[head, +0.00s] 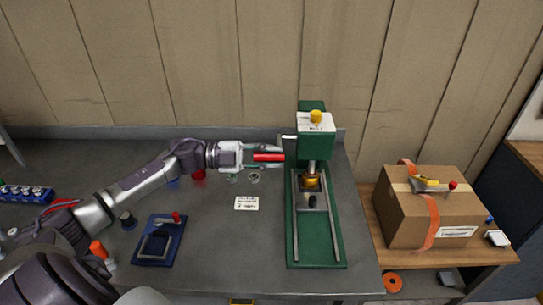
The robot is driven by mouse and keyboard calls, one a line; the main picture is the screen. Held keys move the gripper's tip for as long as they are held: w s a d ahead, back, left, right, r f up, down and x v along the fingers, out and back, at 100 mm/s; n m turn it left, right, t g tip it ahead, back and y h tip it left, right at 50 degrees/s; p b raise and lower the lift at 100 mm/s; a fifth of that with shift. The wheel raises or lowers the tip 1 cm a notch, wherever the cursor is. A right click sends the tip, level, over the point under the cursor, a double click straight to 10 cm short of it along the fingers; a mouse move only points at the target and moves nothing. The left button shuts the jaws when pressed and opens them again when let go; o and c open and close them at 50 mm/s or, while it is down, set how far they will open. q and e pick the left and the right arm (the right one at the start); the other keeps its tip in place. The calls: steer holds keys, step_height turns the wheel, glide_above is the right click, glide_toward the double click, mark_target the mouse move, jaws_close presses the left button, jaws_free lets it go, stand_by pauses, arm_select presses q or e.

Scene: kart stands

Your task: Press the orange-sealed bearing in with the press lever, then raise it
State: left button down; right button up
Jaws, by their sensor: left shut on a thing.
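The green press (318,250) stands upright at the right end of the grey bench. Its lever has a red handle (268,157) that points left, roughly level, from the press head. My left gripper (262,157) comes in from the left and is shut on the red handle. The ram (313,166) is down at the gold-coloured holder (312,183) under the head. I cannot make out the orange-sealed bearing there; the ram and holder hide it or it is too small to tell. My right gripper is not in view.
A white card (246,203) lies left of the press. A dark blue tray (156,259), an orange-topped item (98,249) and a blue rack (25,194) are further left. A strapped cardboard box (400,222) stands on a wooden surface at the right. The bench front centre is clear.

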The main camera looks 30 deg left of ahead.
arm_select(q)
step_height(320, 180, down, 12)
steer(key=s+d+m+b, duration=0.1)
steer(key=m+b, duration=0.3)
steer(key=b, duration=0.7)
steer(key=shift+s+m, duration=0.3)
steer(key=shift+f, duration=0.1)
steer(key=c, duration=1)
jaws_free()
steer(key=shift+w, duration=0.15)
steer(key=shift+a, duration=0.15)
steer(key=v, duration=1.2)
steer(key=shift+o, duration=0.2)
